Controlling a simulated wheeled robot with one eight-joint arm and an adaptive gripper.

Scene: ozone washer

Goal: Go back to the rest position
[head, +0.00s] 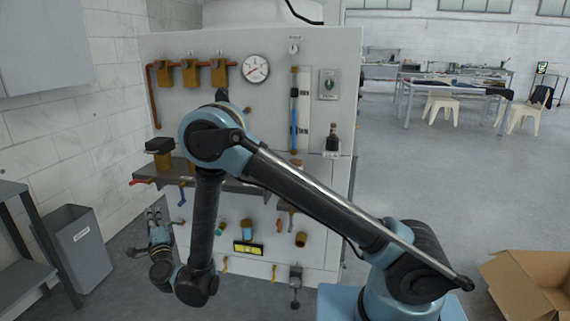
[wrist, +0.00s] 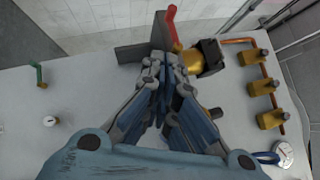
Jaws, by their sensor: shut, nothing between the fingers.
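My gripper (head: 153,215) hangs at the lower left of the washer panel in the head view, at the end of my bent blue and black arm. In the wrist view its fingers (wrist: 163,62) are together with nothing between them. Just beyond the fingertips in that view are a red handle (wrist: 172,24) and a brass valve (wrist: 190,63) with a dark box-shaped top. I cannot tell whether the fingers touch them. My arm hides part of the white washer panel (head: 330,120) in the head view.
A grey shelf (head: 232,183) juts from the panel. A grey bin (head: 80,248) and a dark rack (head: 20,240) stand at left. An open cardboard box (head: 530,285) lies at lower right. Tables (head: 450,82) and stools are far back right, with clear floor before them.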

